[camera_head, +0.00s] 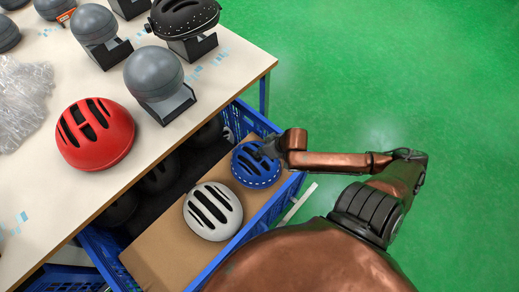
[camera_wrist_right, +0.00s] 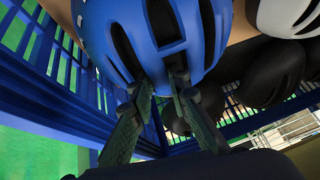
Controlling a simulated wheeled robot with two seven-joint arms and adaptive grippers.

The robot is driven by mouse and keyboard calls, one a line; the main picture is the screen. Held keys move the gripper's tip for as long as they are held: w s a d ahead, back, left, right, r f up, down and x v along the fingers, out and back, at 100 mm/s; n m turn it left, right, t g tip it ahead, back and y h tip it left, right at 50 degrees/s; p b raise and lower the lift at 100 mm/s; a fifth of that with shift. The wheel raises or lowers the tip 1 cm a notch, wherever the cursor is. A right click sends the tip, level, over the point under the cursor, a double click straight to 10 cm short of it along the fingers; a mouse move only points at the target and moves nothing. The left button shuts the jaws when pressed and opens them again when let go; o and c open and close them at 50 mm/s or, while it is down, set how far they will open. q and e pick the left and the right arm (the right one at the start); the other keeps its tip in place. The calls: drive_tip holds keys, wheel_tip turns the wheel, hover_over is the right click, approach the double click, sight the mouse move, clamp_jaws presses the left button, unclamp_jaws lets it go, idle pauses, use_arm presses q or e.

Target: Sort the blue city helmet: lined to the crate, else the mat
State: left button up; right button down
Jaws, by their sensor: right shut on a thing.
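The blue city helmet (camera_head: 256,168) with dark vents and a pale dashed line near its rim is over the cardboard end of the blue crate (camera_head: 252,120). My right gripper (camera_head: 264,152) is shut on the helmet's shell at a vent. In the right wrist view the two fingers (camera_wrist_right: 160,84) pinch a blue rib of the helmet (camera_wrist_right: 150,30), next to the crate's slatted wall (camera_wrist_right: 45,75). The helmet's inside is hidden, so I cannot tell whether it is lined. I cannot tell whether it rests on the cardboard. No mat is clearly visible. My left gripper is out of view.
A white helmet (camera_head: 212,211) lies on the cardboard (camera_head: 160,255) in the crate, with dark helmets (camera_head: 160,178) beside it. The table (camera_head: 75,187) holds a red helmet (camera_head: 95,134), grey headforms (camera_head: 153,74), a black helmet (camera_head: 184,16) and clear plastic wrap (camera_head: 22,100). Green floor lies right.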

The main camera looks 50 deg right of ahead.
drive_tip(key=shift+f, duration=0.5)
idle(0.7)
drive_tip(key=c, duration=1.8)
unclamp_jaws()
drive_tip(key=shift+o, duration=0.2)
drive_tip(key=shift+c, duration=0.4)
drive_tip(key=shift+c, duration=1.2)
